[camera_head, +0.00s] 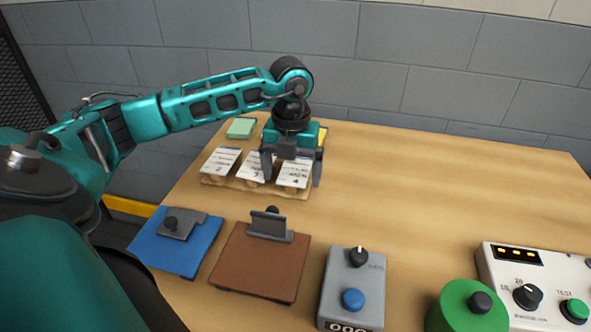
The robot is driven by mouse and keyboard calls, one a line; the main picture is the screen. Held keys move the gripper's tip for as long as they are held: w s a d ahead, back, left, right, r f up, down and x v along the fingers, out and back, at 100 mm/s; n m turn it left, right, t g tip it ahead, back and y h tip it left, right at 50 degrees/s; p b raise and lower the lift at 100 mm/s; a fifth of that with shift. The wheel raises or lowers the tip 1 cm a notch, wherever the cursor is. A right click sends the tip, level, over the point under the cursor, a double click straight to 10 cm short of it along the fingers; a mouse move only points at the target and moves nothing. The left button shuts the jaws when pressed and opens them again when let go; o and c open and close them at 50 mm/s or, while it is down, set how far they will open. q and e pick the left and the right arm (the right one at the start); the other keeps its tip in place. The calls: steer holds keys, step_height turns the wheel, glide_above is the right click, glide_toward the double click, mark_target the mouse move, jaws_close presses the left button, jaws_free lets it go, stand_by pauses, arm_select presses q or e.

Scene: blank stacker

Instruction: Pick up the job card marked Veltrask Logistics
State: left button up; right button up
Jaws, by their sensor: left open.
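Three white job cards stand side by side on a wooden holder (256,189) at the back left of the table. They are the left card (221,162), the middle card (252,168) and the right card (294,173). Their print is too small to read, so I cannot tell which is marked Veltrask Logistics. My left gripper (291,181) is open and points down, with its fingers on either side of the right card. I cannot tell whether they touch it. The gripper hides part of the middle card. My right gripper is out of view.
In front are a blue clipboard (176,243), a brown clipboard (259,265), a grey counter box (352,285), a green round object (468,308) and a white tester (535,285). The table's right middle is clear.

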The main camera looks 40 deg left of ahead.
arm_select(q)
steer(key=shift+f, duration=0.25)
stand_by(0.4)
steer(key=shift+c, duration=0.4)
steer(key=c, duration=1)
steer(key=shift+c, duration=0.2)
steer(key=shift+r, duration=0.1)
steer(key=shift+r, duration=0.2)
step_height(320, 180, up, 12)
step_height(320, 180, up, 8)
steer(key=p, duration=0.3)
glide_above(293, 180)
steer(key=shift+s, duration=0.15)
